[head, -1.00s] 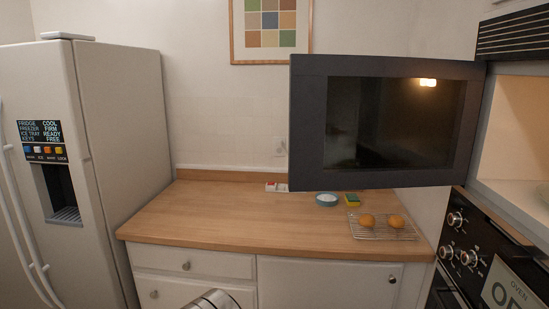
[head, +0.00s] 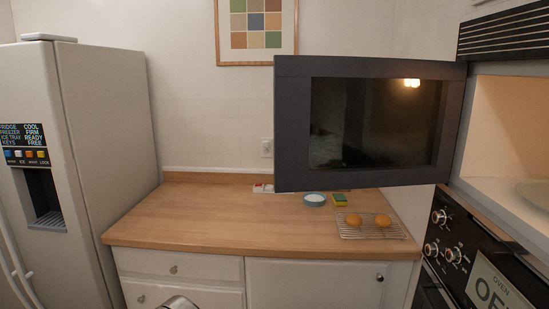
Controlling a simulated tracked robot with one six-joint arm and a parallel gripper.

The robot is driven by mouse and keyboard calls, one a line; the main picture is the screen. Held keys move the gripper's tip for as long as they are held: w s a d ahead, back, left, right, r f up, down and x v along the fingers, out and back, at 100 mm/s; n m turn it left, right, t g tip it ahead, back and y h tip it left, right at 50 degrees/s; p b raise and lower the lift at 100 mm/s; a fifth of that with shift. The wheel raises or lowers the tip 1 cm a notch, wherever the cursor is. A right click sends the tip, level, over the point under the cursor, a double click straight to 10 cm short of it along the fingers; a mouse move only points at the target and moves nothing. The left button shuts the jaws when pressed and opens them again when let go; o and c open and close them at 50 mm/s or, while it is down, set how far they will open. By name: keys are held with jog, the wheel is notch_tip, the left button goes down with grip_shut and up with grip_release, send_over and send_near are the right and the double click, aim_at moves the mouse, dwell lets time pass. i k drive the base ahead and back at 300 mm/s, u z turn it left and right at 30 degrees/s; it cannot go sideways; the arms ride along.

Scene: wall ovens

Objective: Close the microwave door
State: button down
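The microwave door (head: 292,125) is dark grey with a black glass window and stands wide open. It extends left from its hinge side beside the microwave opening and hangs above the counter. The microwave cavity (head: 505,125) is lit and warm-coloured, with part of a pale plate (head: 537,192) inside at the right edge. A small shiny rounded piece shows at the bottom edge, below the counter; I cannot tell which part of my arm it is. My gripper's fingers are not visible.
A fridge (head: 105,130) stands left. An oven panel with knobs (head: 450,245) is below the microwave.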

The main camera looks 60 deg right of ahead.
aim_at(341, 122)
jog(key=z, duration=0.05)
jog(key=i, duration=0.95)
jog(key=u, duration=0.05)
